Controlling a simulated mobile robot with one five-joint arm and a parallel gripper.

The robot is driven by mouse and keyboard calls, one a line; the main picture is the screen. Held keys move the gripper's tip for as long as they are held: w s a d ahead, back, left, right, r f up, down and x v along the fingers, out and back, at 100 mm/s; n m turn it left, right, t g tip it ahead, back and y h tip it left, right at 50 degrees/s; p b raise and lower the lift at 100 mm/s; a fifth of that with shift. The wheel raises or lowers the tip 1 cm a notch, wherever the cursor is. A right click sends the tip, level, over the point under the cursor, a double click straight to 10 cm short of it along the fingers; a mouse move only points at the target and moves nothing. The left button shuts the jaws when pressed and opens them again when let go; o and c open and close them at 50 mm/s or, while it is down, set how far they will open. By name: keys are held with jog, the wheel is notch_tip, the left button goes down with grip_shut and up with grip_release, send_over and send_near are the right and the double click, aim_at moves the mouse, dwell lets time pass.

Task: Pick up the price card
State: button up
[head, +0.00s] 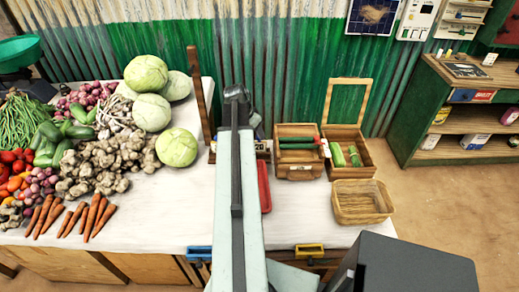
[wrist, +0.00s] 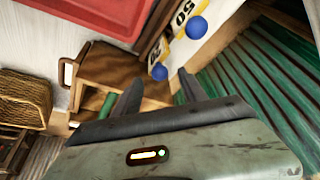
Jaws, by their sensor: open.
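A white and yellow card marked "50" (wrist: 183,14) shows at the top of the wrist view, with a blue ball beside it. A second card (wrist: 158,52), partly hidden by another blue ball, is just below it. In the head view a small card (head: 260,147) with a number peeks out right of my arm; I cannot tell which of these is the price card. My gripper (wrist: 160,86) is open, with nothing between its fingers. The cards lie beyond its fingertips, apart from them. In the head view my gripper (head: 237,95) is at the counter's back edge.
A red tray (head: 264,186), wooden boxes (head: 299,167) and a wicker basket (head: 362,216) stand right of my arm. Vegetables crowd the left, with a cabbage (head: 177,147) nearest. A wooden post (head: 200,95) and the green corrugated wall (head: 290,85) are close behind.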

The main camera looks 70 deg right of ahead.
jog(key=b+x, duration=0.4)
jog(key=x, duration=0.1)
jog(key=shift+d+f+b, duration=0.1)
jog(key=shift+d+b, duration=0.05)
jog(key=shift+b, duration=0.2)
jog(key=shift+r, duration=0.2)
grip_shut()
notch_tip(320, 180, up, 10)
jog(key=p, duration=1)
jog(key=shift+r+p, duration=0.15)
jog(key=shift+p, duration=0.2)
notch_tip(320, 180, up, 3)
jog(key=p, duration=0.3)
jog(key=shift+r, duration=0.1)
